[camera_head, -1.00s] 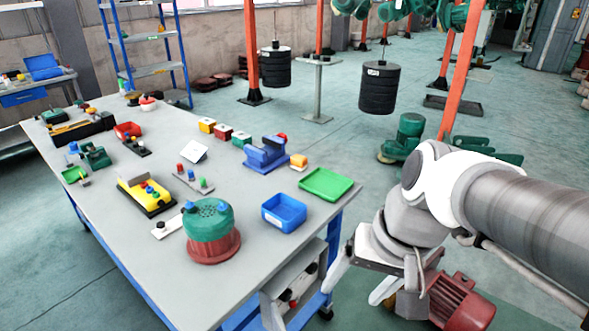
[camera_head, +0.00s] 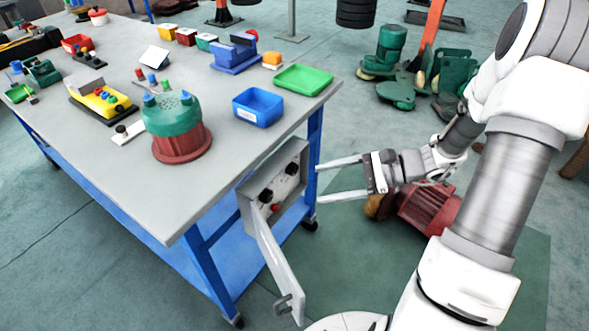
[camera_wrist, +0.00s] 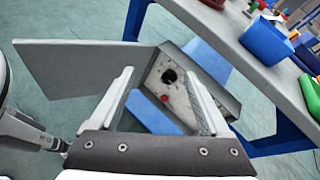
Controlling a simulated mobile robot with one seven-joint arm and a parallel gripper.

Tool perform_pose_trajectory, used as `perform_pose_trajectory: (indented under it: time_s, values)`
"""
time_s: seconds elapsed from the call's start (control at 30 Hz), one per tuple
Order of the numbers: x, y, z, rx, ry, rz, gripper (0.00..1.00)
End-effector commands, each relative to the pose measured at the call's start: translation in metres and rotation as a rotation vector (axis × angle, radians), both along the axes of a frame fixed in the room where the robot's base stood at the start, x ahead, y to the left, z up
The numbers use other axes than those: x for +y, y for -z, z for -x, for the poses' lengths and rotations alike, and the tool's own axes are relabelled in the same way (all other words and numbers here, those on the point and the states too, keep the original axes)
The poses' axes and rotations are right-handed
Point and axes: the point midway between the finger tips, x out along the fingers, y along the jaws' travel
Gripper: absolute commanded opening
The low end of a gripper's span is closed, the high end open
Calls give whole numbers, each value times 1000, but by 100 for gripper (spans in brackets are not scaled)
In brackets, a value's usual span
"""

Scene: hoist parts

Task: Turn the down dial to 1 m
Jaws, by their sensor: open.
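A grey control box (camera_head: 247,211) hangs at the near right end of the workbench, with its door (camera_head: 277,262) swung open. Its panel has an upper black dial (camera_head: 292,168), a lower black dial (camera_head: 266,196) and a red button (camera_head: 276,207). I cannot read labels or dial settings. My gripper (camera_head: 322,181) is open and empty, right of the box, its fingers pointing at the panel without touching a dial. In the wrist view one black dial (camera_wrist: 169,76) and the red button (camera_wrist: 165,98) show between the fingers; the other dial does not show clearly.
The workbench (camera_head: 215,180) stands left of and above the box, carrying a green-and-red motor (camera_head: 178,128), a blue bin (camera_head: 258,107) and a green tray (camera_head: 303,77). A red motor (camera_head: 430,208) sits on the floor behind my gripper.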

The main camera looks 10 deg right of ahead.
Motion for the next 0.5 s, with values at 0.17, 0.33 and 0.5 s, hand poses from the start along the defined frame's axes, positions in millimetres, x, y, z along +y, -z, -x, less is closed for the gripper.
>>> perform_pose_trajectory:
  time_s: [0.17, 0.33, 0.5]
  values:
    - [-36, 61, -22, 76, 221, -205, 80]
    - [-71, 109, -36, 122, 417, -381, 80]
    - [-94, 138, -42, 146, 541, -492, 80]
